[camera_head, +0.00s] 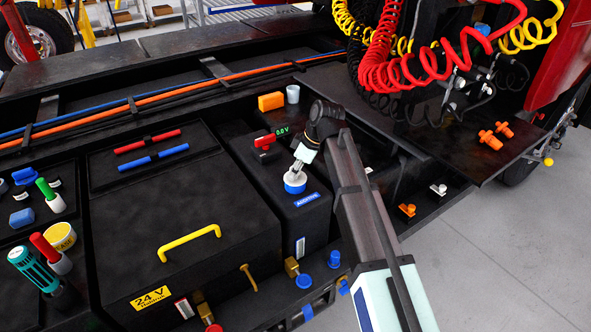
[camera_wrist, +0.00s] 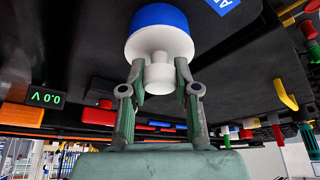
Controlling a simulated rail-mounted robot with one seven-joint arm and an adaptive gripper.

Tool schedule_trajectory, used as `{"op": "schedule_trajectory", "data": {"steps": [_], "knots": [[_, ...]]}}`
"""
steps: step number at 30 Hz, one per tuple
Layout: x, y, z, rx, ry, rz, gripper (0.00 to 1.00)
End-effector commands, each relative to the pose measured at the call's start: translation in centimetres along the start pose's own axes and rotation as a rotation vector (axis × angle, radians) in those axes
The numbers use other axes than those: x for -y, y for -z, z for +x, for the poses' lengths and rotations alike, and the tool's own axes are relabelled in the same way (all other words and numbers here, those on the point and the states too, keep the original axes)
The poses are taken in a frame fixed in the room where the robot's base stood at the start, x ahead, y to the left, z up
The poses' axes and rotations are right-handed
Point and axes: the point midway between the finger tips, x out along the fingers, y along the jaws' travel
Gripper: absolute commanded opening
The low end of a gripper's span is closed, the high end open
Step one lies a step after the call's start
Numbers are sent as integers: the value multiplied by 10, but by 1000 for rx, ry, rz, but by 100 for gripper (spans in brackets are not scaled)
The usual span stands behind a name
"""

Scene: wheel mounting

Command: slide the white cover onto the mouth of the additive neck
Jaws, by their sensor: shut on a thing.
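The white cover (camera_wrist: 158,45) has a wide round disc and a narrower knob. My gripper (camera_wrist: 160,80) is shut on the knob in the wrist view. The additive neck (camera_wrist: 159,17) shows as a blue round collar directly beyond the cover, lined up with it and with no clear gap. In the head view the blue neck (camera_head: 294,188) stands on the black additive box (camera_head: 310,215), with the white cover (camera_head: 295,177) over it and my gripper (camera_head: 299,165) above, slightly tilted. The mouth is hidden by the cover. I cannot tell how far the cover sits on it.
A red clamp (camera_head: 265,142), a 0.0 V display (camera_head: 283,132), an orange block (camera_head: 270,101) and a pale cup (camera_head: 292,93) stand behind the neck. A black battery box (camera_head: 170,215) with a yellow handle (camera_head: 190,243) is at left. Coiled hoses (camera_head: 430,60) hang at upper right.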

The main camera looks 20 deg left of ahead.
Motion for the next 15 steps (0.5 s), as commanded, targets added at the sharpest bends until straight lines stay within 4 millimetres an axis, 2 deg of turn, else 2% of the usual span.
{"op": "schedule_trajectory", "data": {"steps": [4, 5, 6, 7, 15], "knots": [[0, 0, 0, 0, 0, 0, 0], [0, 0, 0, -1, 0, 0, 37], [0, 0, 0, -1, 0, 0, 52], [0, 0, 0, -1, 0, 0, 60], [0, 0, 0, 0, 0, 0, 60]]}}
